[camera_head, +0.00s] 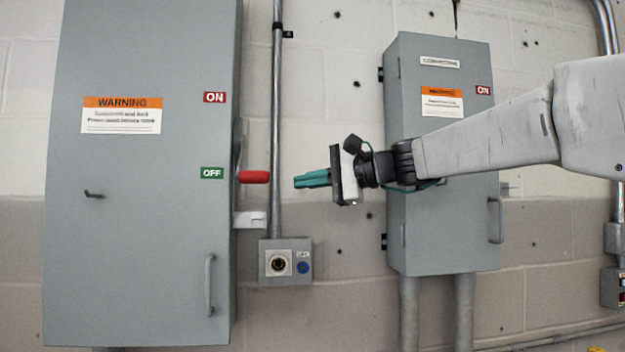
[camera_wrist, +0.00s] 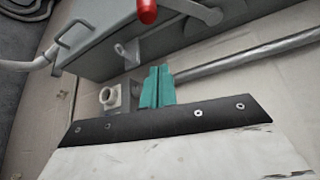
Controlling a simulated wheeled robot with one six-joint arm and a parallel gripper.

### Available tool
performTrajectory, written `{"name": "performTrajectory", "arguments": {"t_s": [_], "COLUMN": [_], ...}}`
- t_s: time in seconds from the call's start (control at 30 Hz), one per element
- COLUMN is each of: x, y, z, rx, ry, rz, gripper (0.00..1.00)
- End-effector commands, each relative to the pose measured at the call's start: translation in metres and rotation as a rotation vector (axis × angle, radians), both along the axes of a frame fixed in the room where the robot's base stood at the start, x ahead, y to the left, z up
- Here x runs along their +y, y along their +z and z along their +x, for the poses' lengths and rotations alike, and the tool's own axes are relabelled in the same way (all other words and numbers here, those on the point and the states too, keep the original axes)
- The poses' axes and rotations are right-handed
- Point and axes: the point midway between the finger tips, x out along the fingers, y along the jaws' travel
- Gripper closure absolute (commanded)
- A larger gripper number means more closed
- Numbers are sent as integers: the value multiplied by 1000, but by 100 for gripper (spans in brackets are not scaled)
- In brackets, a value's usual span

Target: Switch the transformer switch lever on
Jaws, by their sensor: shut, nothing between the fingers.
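The switch lever has a red handle (camera_head: 253,177) on the right side of the large grey cabinet (camera_head: 150,240) at the left. The handle is level with the green OFF label (camera_head: 212,173). The red ON label (camera_head: 214,97) is higher up. My gripper (camera_head: 298,182) with teal fingers is shut and empty, a short way right of the handle and apart from it. In the wrist view the red handle (camera_wrist: 147,12) shows at the top, beyond and slightly left of the teal fingers (camera_wrist: 157,70). The lever's metal arm (camera_wrist: 195,10) runs right from it.
A vertical conduit (camera_head: 277,120) passes between cabinet and gripper, down to a small grey outlet box (camera_head: 286,280) below. A second grey cabinet (camera_head: 445,235) stands behind my arm. The wall (camera_head: 340,250) below my gripper is clear.

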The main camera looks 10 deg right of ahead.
Motion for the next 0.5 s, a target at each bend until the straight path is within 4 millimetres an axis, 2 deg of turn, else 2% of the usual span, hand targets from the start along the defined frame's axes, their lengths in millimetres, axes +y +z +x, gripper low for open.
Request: {"name": "performTrajectory", "arguments": {"t_s": [0.03,0.27,0.5], "x": [12,53,60], "y": [-2,-9,0], "z": [6,31,2], "rx": [2,1,-1], "ry": [4,3,0], "rz": [0,-1,0], "gripper": [100,100,100]}}
